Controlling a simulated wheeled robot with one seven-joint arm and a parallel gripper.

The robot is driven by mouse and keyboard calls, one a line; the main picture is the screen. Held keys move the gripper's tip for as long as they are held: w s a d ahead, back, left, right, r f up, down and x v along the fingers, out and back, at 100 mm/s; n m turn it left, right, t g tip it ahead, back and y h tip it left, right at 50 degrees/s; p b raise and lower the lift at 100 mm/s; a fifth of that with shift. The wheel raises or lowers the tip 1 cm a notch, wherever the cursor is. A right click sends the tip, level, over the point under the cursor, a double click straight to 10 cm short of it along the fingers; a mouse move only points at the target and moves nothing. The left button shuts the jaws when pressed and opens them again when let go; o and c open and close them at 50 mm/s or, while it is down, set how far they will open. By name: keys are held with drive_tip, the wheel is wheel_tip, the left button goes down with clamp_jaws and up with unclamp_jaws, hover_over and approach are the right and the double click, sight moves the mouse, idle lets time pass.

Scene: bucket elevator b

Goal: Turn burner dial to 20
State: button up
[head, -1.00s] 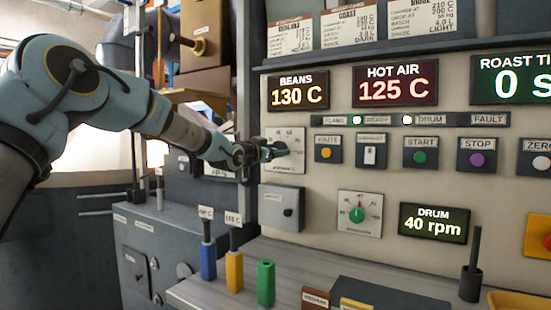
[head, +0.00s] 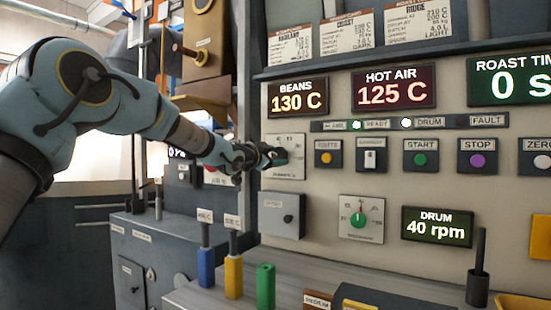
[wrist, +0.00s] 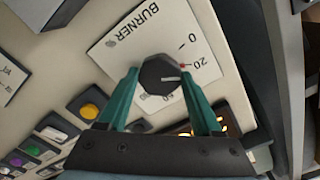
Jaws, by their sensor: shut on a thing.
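The burner dial (wrist: 160,75) is a dark, many-sided knob on a white plate (wrist: 127,40) lettered BURNER, with 0, 20 and further numbers. My gripper (wrist: 159,79) has its green fingers on both sides of the knob and is shut on it. The knob's white pointer line points right in the wrist view, close to the red mark beside 20, a little below it. In the head view my gripper (head: 274,158) is at the burner plate (head: 286,172) and hides the dial.
To the right are a yellow button (head: 326,158), a switch (head: 370,156) and the START button (head: 420,158). Below are a grey box (head: 281,213) and a green-knobbed dial (head: 360,219). Blue, yellow and green holders (head: 265,287) stand on the ledge below.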

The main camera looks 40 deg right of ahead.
drive_tip(key=o, duration=1.4)
drive_tip(key=shift+c, duration=0.2)
drive_tip(key=b+v, duration=0.2)
drive_tip(key=v, duration=0.8)
drive_tip(key=shift+a, duration=0.35)
drive_tip(key=shift+s, duration=0.1)
